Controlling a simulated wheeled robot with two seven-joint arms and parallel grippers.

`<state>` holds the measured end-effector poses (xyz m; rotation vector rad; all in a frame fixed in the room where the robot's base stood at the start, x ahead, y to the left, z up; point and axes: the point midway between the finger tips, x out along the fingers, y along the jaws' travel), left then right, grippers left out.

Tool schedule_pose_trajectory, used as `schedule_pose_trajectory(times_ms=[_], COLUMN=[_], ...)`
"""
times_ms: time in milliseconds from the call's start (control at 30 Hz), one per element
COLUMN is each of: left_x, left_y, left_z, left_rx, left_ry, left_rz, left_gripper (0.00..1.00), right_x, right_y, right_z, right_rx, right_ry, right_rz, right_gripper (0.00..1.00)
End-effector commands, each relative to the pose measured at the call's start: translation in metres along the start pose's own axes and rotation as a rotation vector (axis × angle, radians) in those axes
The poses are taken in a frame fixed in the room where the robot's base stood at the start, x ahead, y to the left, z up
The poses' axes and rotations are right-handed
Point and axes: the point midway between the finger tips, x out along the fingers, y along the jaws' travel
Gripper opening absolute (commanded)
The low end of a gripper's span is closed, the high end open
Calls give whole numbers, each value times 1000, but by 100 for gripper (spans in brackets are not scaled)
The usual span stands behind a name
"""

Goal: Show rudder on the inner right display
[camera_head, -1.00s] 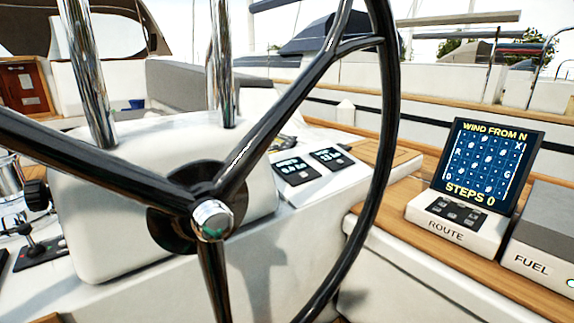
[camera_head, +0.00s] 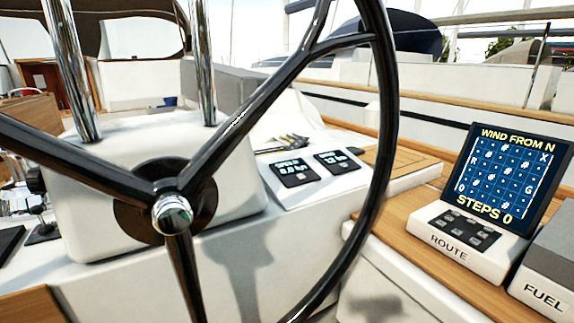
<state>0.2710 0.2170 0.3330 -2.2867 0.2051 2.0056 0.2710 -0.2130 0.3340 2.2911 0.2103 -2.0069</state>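Two small dark displays sit on the white sloped panel to the right of the wheel hub. The left one (camera_head: 296,172) shows blue-white text that seems to read a speed of 0.0. The right one (camera_head: 337,161) shows a heading and a number, too small to read surely. Which of them the task calls the inner right display I cannot tell. Small keys below each screen are hardly visible. Neither of my grippers shows in the view.
A black steering wheel with a chrome hub (camera_head: 172,214) stands in front of the displays. A ROUTE console (camera_head: 468,242) with a lit grid screen (camera_head: 505,178) and a grey-topped FUEL box (camera_head: 545,280) stand at right. Chrome posts rise behind the wheel.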

Motion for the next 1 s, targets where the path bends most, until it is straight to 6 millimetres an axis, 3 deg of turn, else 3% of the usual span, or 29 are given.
schedule_pose_trajectory(times_ms=[67,300,333,1000], left_x=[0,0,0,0], left_y=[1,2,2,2], left_z=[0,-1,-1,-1], left_rx=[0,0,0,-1], left_ry=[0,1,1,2], left_rz=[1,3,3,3], left_gripper=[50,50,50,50], right_x=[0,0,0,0], right_y=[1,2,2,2], right_z=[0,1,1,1], right_rx=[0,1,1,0], right_ry=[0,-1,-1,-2], right_rz=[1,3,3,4], right_gripper=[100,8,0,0])
